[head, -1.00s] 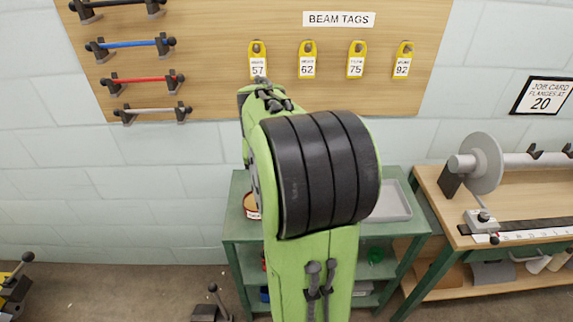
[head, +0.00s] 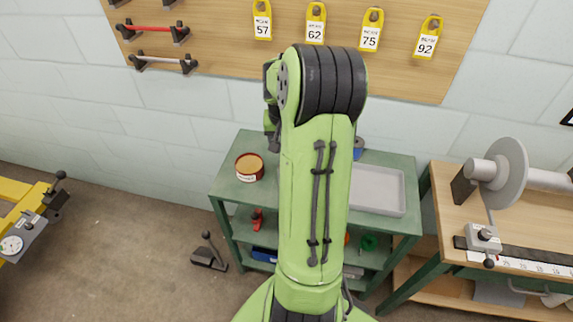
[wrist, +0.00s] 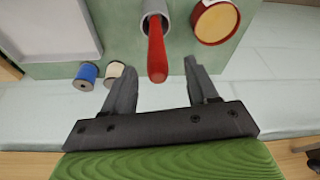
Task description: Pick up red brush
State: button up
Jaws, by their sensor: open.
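The red brush shows in the wrist view as a red handle (wrist: 157,54) rising out of a grey cup (wrist: 152,12) toward the camera. Its bristle end is hidden in the cup. My gripper (wrist: 162,72) is open, with one dark finger on each side of the handle in the picture. The handle's end lies between the fingers in the image; I see no contact, and I cannot tell the depth gap. In the head view my arm hides the brush, the cup and the gripper's fingers.
A round tin (head: 249,168) stands near the cup on the green cart (head: 228,187). A grey tray (head: 378,189) lies on the cart's right side. A blue spool (wrist: 88,74) and a cream spool (wrist: 114,70) stand near the cart's edge. A wooden bench (head: 450,215) is at right.

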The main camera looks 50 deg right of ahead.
jog(key=s+x, duration=0.1)
jog(key=x, duration=0.5)
jog(key=shift+w+d+b, duration=0.35)
jog(key=shift+w+b, duration=0.05)
jog(key=shift+w, duration=0.05)
jog(key=shift+a, duration=0.1)
jog(key=shift+c, duration=0.6)
grip_shut()
